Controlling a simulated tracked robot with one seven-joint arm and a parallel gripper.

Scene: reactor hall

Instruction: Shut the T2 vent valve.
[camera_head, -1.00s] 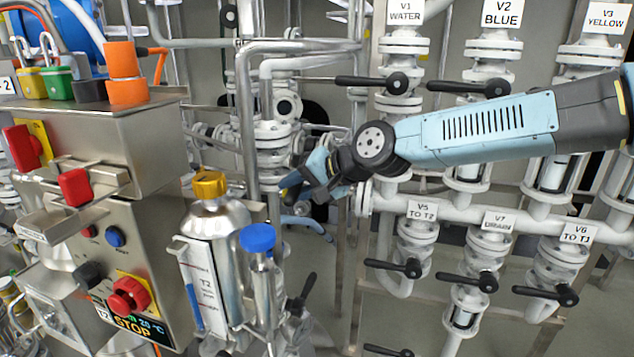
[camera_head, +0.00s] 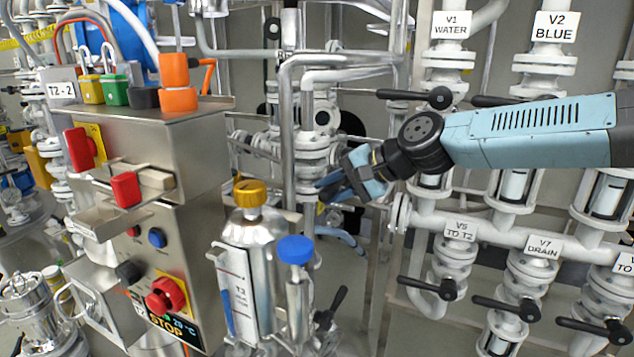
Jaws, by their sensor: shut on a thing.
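The handle's angle cannot be made out. A metal vessel with a yellow cap (camera_head: 249,193) and a white T2 plate stands in front and to the left, apart from the gripper.
A steel control box (camera_head: 150,140) with a red stop knob (camera_head: 165,296) fills the left. A blue-capped cylinder (camera_head: 296,250) stands beside the yellow-capped vessel. On the right are valves with black levers, such as V5 (camera_head: 428,288) and V7 (camera_head: 507,308). Vertical pipes (camera_head: 288,110) stand close to my gripper.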

